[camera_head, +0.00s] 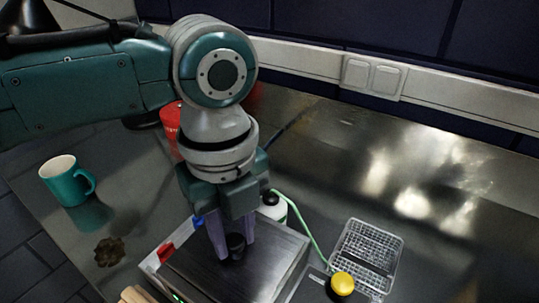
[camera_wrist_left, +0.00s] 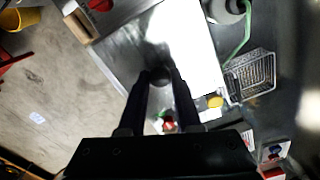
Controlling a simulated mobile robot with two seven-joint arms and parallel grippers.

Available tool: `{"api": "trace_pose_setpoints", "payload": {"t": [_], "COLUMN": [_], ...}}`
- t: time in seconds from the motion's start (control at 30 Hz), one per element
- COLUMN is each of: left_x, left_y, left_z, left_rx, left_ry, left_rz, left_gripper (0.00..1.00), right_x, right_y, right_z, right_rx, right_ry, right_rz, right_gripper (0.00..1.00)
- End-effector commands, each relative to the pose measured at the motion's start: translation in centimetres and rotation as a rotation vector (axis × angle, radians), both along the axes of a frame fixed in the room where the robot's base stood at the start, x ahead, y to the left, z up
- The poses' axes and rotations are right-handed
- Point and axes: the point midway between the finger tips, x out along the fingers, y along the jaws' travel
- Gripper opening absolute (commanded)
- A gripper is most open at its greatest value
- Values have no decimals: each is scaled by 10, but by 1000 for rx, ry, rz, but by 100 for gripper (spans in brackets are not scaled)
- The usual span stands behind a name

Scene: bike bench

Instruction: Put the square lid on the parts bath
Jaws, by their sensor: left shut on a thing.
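The square lid (camera_head: 280,262) is a dark, shiny metal plate with a black knob (camera_head: 236,243) on its top. My left gripper (camera_head: 234,252) points down, shut on the knob. In the left wrist view, my fingers (camera_wrist_left: 160,76) close around the knob, and the lid (camera_wrist_left: 190,45) glares white on one part. The parts bath (camera_head: 150,262) is a light grey box with red and blue marks on its edge, under the lid. The lid covers its top, so the inside is hidden. I cannot tell whether the lid touches the rim. My right gripper is not in view.
A wire basket (camera_head: 368,252) and a yellow knob (camera_head: 342,283) are right of the bath. A white bottle (camera_head: 272,208) with a green hose stands behind it. A teal mug (camera_head: 62,182), a brown part (camera_head: 109,252) and a red can (camera_head: 171,120) are leftward. The back right bench is clear.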

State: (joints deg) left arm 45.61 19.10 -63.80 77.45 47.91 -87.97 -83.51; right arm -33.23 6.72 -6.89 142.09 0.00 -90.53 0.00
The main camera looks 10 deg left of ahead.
Motion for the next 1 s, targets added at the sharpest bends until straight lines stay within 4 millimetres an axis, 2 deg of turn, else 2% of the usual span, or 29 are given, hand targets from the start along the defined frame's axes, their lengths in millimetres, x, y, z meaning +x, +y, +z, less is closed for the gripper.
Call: {"api": "trace_pose_setpoints", "payload": {"t": [0.23, 0.27, 0.57, 0.87, 1.0], "left_x": [0, 0, 0, 0, 1], "left_y": [0, 0, 0, 0, 0], "left_z": [-4, -4, -4, -1, 17], "left_rx": [-1, -1, 0, 0, -1], "left_ry": [-1, -1, 0, 0, -4], "left_rz": [0, 0, 0, 0, 0], "left_gripper": [0, 33, 67, 67, 67], "right_x": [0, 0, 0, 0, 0], "right_y": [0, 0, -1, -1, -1], "right_z": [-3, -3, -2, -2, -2], "right_rx": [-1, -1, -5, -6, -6], "right_ry": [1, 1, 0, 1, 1], "right_rz": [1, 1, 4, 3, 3], "right_gripper": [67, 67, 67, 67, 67]}}
